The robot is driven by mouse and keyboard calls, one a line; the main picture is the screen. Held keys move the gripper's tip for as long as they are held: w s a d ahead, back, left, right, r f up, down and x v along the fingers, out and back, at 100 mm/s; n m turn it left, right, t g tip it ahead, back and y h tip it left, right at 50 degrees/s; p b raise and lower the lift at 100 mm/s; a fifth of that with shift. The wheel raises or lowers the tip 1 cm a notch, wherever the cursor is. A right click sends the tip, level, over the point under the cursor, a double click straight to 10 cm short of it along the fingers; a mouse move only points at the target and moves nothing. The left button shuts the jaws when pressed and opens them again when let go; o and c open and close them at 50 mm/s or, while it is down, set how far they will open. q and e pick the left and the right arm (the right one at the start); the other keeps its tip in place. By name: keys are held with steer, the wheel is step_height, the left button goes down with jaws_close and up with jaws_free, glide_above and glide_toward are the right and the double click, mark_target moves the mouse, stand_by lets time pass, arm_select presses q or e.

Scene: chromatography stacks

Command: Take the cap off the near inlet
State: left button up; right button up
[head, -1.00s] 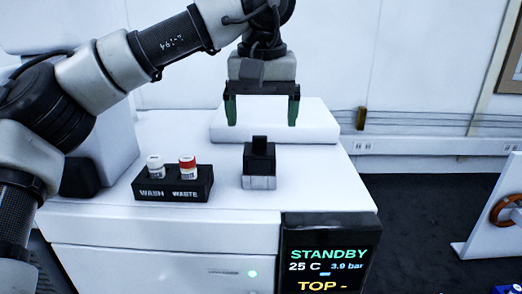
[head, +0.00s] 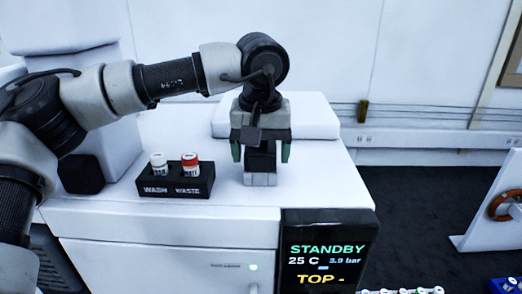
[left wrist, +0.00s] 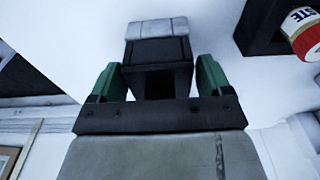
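The black cap (head: 261,161) sits on a light grey block (head: 260,180), the inlet, on top of the white machine. In the left wrist view the cap (left wrist: 158,52) has a narrower handle part pointing toward my gripper, and the grey block (left wrist: 158,28) shows beyond it. My left gripper (head: 260,153) points down over the cap, its green fingers on either side of it. It is open, with a small gap between fingers and cap in the head view. My right gripper is not in view.
A black rack (head: 176,187) marked WASH and WASTE holds a white-capped bottle (head: 159,163) and a red-capped bottle (head: 190,165), left of the inlet. A raised white slab (head: 315,118) is behind. The display (head: 325,255) reads STANDBY. Small vials (head: 430,290) show at bottom right.

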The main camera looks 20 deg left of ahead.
arm_select(q)
steer(key=c, duration=0.7)
steer(key=shift+c, duration=0.2)
steer(key=shift+r, duration=0.15)
steer(key=shift+r, duration=0.25)
steer(key=r, duration=0.1)
steer(key=r+b, duration=0.1)
steer(key=r, duration=0.1)
steer(key=shift+d+r, duration=0.3)
steer(key=shift+d, duration=0.1)
steer(key=d+r+p, duration=0.2)
steer(key=d+r, duration=0.7)
steer(key=d, duration=0.1)
steer(key=shift+s+d+r+p, duration=0.25)
steer(key=shift+s+d+p, duration=0.15)
steer(key=shift+s, duration=0.05)
